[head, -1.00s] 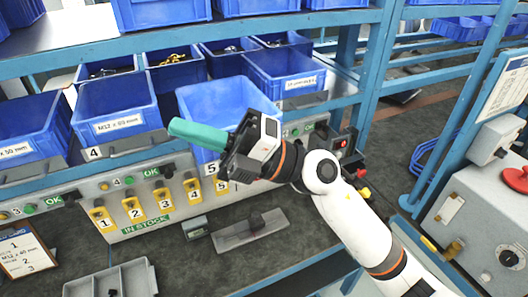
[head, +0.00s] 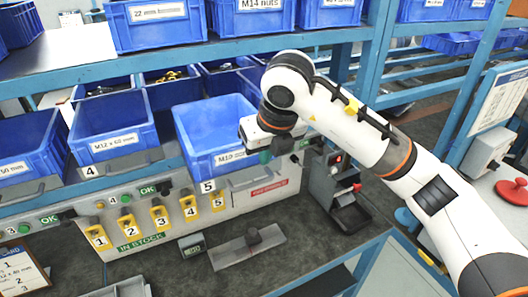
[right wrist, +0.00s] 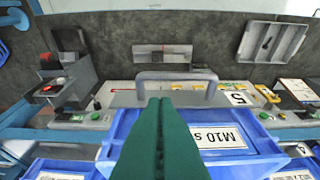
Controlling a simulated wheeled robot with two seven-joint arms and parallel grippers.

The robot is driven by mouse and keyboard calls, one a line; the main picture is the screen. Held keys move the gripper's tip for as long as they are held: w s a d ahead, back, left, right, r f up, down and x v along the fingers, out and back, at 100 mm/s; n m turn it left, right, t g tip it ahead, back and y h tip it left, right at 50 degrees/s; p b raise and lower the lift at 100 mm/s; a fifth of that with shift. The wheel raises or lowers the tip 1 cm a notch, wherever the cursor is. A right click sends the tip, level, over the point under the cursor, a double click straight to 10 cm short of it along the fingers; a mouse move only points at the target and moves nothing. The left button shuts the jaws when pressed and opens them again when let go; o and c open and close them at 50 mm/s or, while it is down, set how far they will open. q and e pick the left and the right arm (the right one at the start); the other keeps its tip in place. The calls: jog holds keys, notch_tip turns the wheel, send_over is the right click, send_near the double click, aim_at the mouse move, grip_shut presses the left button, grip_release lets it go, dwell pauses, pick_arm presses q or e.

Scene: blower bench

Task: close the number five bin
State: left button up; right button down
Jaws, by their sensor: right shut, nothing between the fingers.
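The number five bin (head: 210,125) is a blue open bin with a white M10 label and a "5" tag (head: 208,186) at its front. It juts out further to the front than its neighbours. In the right wrist view its front label (right wrist: 222,138) appears upside down, beside a grey handle (right wrist: 180,76). My right gripper (head: 265,157) is at the bin's front right corner, mostly hidden behind its own wrist. Its green fingers (right wrist: 161,105) are shut and empty and overlap the bin's front and handle in the wrist view; contact cannot be told. My left gripper is not in view.
The number four bin (head: 112,128) stands to the left. An upper shelf (head: 210,50) with blue bins runs above.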

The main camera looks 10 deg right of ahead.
jog(key=p+x, duration=0.2)
jog(key=x, duration=0.5)
jog(key=shift+f, duration=0.25)
jog(key=shift+w+a, duration=0.1)
